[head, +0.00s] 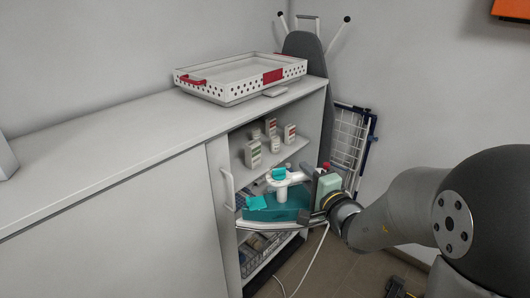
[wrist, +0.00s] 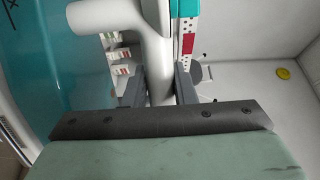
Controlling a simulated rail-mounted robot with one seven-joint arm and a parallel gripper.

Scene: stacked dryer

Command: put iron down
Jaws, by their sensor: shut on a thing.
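The iron is teal and white; its teal body (head: 278,208) is in front of the open cabinet section in the head view. My gripper (head: 309,190) comes in from the right and is shut on the iron's white handle. In the wrist view, the dark fingers of my gripper (wrist: 158,90) sit on both sides of the white handle of the iron (wrist: 152,45), and its teal body fills the left. A white cord hangs below the iron. Whether the iron touches a shelf cannot be told.
The white cabinet (head: 110,138) has a long clear top. A white tray with red handles (head: 240,76) stands at its right end. A wire basket (head: 256,252) is below. An ironing board (head: 305,48) and white rack (head: 347,140) stand right.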

